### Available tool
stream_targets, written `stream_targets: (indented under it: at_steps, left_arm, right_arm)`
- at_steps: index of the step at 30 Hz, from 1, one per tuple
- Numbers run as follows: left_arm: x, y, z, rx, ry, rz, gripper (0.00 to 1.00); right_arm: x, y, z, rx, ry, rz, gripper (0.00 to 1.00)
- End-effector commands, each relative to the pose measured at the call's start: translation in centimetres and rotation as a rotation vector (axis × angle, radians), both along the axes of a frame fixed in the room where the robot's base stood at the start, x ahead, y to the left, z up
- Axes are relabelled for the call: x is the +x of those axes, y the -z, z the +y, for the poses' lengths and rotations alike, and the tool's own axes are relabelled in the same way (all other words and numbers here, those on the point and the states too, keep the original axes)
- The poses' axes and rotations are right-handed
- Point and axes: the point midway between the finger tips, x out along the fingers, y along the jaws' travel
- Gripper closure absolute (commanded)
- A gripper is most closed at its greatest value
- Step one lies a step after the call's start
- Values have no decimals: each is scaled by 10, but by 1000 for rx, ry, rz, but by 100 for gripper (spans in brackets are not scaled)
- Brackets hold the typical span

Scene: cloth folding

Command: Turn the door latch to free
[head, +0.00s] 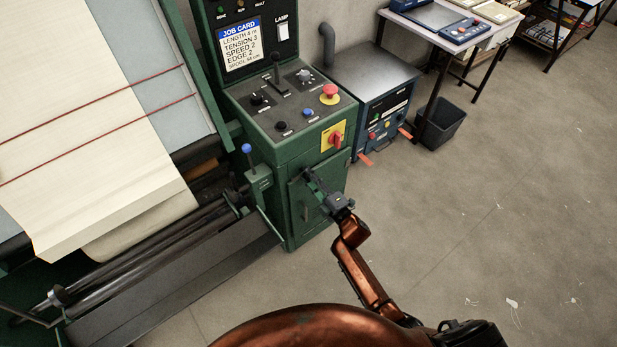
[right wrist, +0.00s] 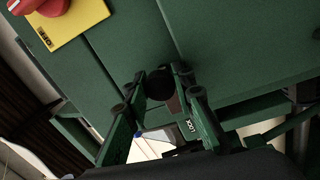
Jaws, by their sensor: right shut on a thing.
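The green machine cabinet's door (head: 303,213) is closed, below the control panel. My right gripper (head: 309,177) is at the upper part of this door, with its arm coming up from the bottom of the head view. In the right wrist view, the gripper (right wrist: 157,82) is shut on the dark round door latch (right wrist: 160,85), one finger on each side. My left gripper is not in view.
A yellow plate with a red rotary switch (head: 335,139) is just above the door. A red stop button (head: 329,92) is on the panel. A blue-knobbed lever (head: 247,149) and rollers (head: 160,250) lie to the left. The floor (head: 480,220) at right is clear.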

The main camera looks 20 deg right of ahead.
Motion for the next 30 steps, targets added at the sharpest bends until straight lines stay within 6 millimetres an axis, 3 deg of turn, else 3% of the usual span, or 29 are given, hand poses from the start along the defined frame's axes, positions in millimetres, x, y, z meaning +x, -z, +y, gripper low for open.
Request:
stream_targets:
  at_steps: [5,6,13,23,30]
  left_arm:
    - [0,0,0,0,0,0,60]
    - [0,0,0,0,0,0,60]
    - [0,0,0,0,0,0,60]
    - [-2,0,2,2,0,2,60]
    - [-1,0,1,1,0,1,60]
  right_arm:
    - [0,-1,0,2,0,-2,100]
    - [0,-1,0,2,0,-2,76]
    - [0,-1,0,0,0,-1,60]
    - [-1,0,-1,0,0,0,60]
    - [-28,4,-10,1,1,1,60]
